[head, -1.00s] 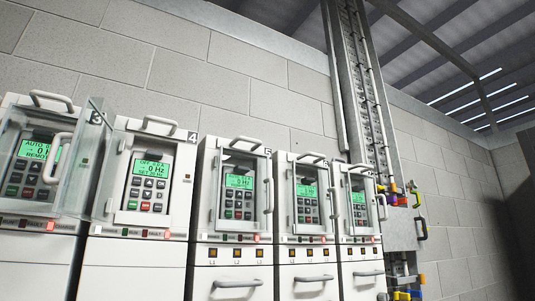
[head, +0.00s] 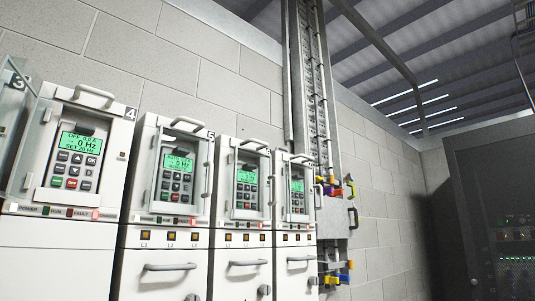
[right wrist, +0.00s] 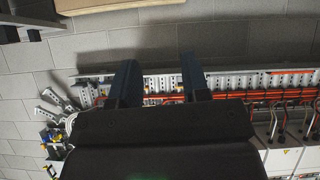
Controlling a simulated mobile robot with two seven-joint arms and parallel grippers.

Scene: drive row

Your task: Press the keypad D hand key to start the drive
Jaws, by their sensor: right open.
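Several white drive units stand in a row in the head view. The unit numbered 4 (head: 119,160) has its keypad (head: 75,162) uncovered. Its green screen (head: 79,143) reads OFF, 0 Hz and SET 20 Hz. Below the screen are dark keys, then a bottom row with a green key (head: 57,182) at left and red ones; the key lettering is too small to read. My left gripper is out of view.
A clear door (head: 30,142) stands open at far left. The drive numbered 5 (head: 174,179) and those right of it have handled covers over their keypads. A vertical cable ladder (head: 309,90), coloured padlocks (head: 332,185) and a dark cabinet (head: 480,180) stand further right.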

